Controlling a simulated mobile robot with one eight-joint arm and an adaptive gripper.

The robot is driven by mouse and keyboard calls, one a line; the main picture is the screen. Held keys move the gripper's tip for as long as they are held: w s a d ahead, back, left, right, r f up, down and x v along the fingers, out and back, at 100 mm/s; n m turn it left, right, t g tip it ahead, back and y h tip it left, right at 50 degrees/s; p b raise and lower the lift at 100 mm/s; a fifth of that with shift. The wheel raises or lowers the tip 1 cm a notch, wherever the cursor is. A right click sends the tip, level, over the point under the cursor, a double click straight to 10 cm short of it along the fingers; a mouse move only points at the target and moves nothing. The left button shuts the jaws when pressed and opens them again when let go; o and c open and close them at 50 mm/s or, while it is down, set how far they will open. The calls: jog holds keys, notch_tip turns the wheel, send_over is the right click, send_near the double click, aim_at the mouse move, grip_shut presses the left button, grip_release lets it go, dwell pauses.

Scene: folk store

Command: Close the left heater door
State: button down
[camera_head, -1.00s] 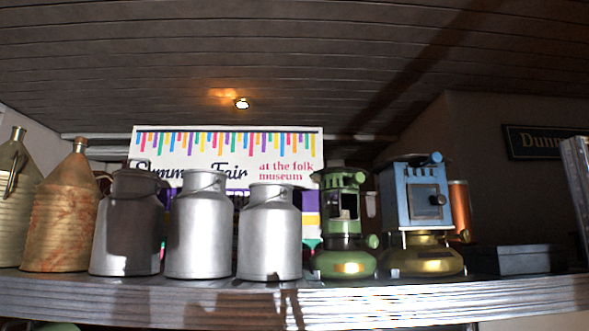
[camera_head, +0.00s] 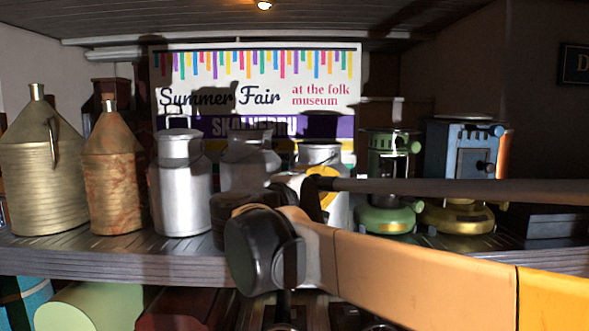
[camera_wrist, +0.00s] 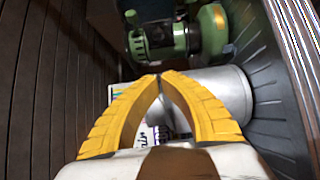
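The left heater is green (camera_head: 390,148), with a round green base (camera_head: 386,219). It stands on the shelf right of the metal cans, and my arm crosses in front of its middle. In the wrist view the green heater (camera_wrist: 160,38) lies beyond my fingertips, with a gap between. I cannot make out its door's angle. My gripper (camera_wrist: 160,76) has yellow fingers with their tips together and nothing seen between them. In the head view my gripper (camera_head: 322,178) is in front of the right metal can, left of the green heater.
A blue heater (camera_head: 466,140) with a brass base stands to the right of the green one. Several metal cans, one of them bright (camera_head: 182,190), and two tan bottles stand to the left. A Summer Fair sign (camera_head: 255,85) is behind. The shelf edge (camera_head: 100,262) runs across the front.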

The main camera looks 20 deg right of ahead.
aim_at(382, 173)
jog(key=w+d+p, duration=0.4)
jog(key=d, duration=0.7)
jog(key=shift+w+d+r, duration=0.15)
jog(key=shift+d, duration=0.1)
jog(key=shift+s+d+n+t+y, duration=0.2)
jog(key=shift+s+n+t+y, duration=0.2)
jog(key=shift+t, duration=0.1)
jog(key=shift+d+t+y, duration=0.1)
jog(key=shift+t+y, duration=0.2)
jog(key=shift+t, duration=0.1)
